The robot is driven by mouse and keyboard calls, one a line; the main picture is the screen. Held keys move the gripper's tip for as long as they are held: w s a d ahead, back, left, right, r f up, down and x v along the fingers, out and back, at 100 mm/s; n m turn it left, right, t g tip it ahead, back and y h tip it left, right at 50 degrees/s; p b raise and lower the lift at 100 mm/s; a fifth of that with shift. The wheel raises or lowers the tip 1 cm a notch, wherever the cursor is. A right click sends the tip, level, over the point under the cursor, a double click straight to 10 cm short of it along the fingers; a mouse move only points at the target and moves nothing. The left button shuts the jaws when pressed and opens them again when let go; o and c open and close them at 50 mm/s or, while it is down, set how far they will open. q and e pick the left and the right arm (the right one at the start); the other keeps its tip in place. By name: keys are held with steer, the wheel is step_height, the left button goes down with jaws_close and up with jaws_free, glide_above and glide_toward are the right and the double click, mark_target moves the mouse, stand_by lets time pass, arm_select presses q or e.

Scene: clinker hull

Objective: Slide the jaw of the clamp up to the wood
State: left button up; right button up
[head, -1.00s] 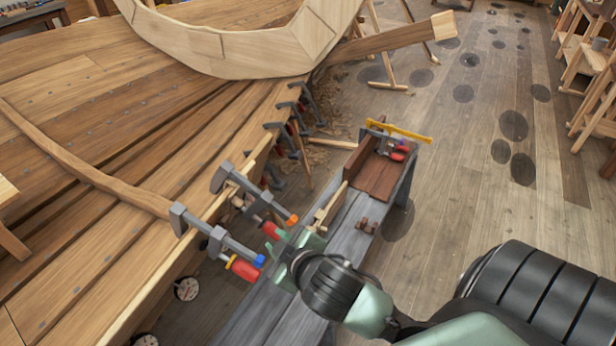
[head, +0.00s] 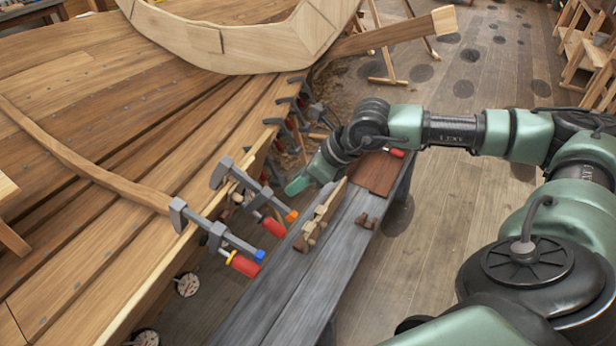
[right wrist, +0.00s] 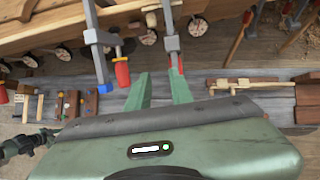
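Two bar clamps hang on the hull's plank edge, both with red handles. The nearer has a blue bar end (head: 261,256) and a sliding jaw (head: 216,236). The other has an orange bar end (head: 292,215); its sliding jaw (head: 262,197) is partly hidden in the head view. In the right wrist view the blue-ended clamp (right wrist: 98,55) is left and the other clamp (right wrist: 171,40) is ahead. My right gripper (head: 297,185) is above the bench, beyond the orange end. My left gripper is not in view.
A grey bench (head: 290,290) runs beside the hull, with wooden tools (head: 318,218) and a brown box (head: 375,173) on it. More clamps (head: 285,125) line the hull farther along. The floor right of the bench is partly covered by my arm.

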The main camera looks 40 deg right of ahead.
mark_target(270, 194)
steer(key=shift+h, duration=0.5)
steer(key=w+f+b, duration=0.1)
steer(key=f, duration=0.1)
steer(key=w+f, duration=0.1)
steer(key=f, duration=0.1)
steer(key=w+f+b, duration=0.1)
steer(key=f, duration=0.1)
steer(key=shift+w+d+f+b, duration=0.25)
steer(key=shift+w+f+b, duration=0.05)
steer(key=shift+f, duration=0.05)
steer(key=b+x, duration=0.4)
steer(key=shift+f, duration=0.1)
steer(key=shift+w+a+f+b, duration=0.2)
steer(key=shift+w+f+b, duration=0.25)
steer(key=shift+b, duration=0.3)
steer(key=shift+w+a+f+b, duration=0.1)
steer(key=shift+f+b, duration=0.2)
steer(key=shift+c, duration=0.4)
steer(key=shift+w+a+r, duration=0.3)
steer(key=shift+w+a, duration=0.05)
steer(key=shift+w, duration=0.25)
steer(key=shift+w+a+r, duration=0.35)
steer(key=shift+w+r, duration=0.15)
steer(key=shift+r, duration=0.1)
